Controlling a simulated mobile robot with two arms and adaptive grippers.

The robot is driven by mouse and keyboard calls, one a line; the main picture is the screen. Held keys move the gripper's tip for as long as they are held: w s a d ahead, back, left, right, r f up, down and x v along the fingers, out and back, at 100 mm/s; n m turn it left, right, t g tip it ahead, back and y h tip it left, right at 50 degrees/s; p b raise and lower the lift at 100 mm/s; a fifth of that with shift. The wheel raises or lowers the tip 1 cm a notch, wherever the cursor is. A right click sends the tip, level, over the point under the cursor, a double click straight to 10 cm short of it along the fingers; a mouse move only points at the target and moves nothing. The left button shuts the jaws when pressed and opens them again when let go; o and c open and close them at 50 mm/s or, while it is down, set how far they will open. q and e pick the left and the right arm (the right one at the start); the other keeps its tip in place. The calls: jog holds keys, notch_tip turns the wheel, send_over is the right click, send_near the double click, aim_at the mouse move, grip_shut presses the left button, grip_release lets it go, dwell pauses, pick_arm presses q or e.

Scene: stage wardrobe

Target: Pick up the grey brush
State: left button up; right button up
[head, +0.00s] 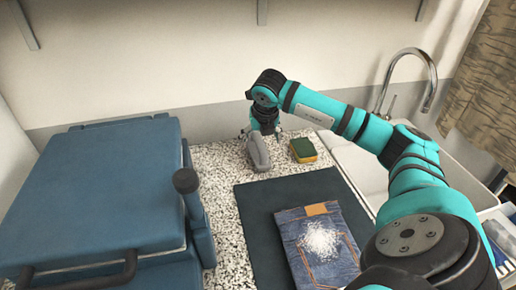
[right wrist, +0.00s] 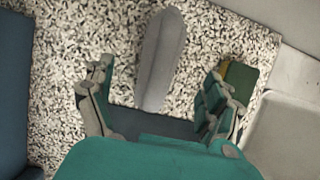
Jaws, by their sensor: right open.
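The grey brush (head: 258,154) lies on the speckled counter near the back wall. It also shows in the right wrist view (right wrist: 161,58), lying lengthwise between the fingers of my right gripper (right wrist: 158,102). In the head view my right gripper (head: 265,133) points down over the brush. Its fingers are spread, and I cannot tell whether they touch the brush. The gripper hides part of the brush in the head view. My left gripper is not in view.
A green and yellow sponge (head: 303,150) lies just right of the brush. Folded jeans (head: 325,262) with white grains lie on a dark mat (head: 256,218) in front. A blue case (head: 95,195) stands left. A sink (head: 365,170) with a tap (head: 432,75) is right.

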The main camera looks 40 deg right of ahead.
aim_at(259, 141)
jog(key=x, duration=0.3)
jog(key=shift+r, duration=0.1)
jog(key=shift+w+p, duration=0.15)
jog(key=shift+p, duration=0.2)
jog(key=x, duration=0.1)
jog(key=p+x, duration=0.1)
jog(key=x, duration=0.3)
jog(key=shift+w+d+r, duration=0.1)
jog(key=shift+w+d, duration=0.2)
jog(key=shift+w, duration=0.05)
jog(key=c, duration=1.3)
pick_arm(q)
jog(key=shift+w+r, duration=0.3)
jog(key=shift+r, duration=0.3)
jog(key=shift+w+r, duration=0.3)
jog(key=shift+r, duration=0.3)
pick_arm(e)
jog(key=shift+c, duration=0.2)
jog(key=shift+r, duration=0.15)
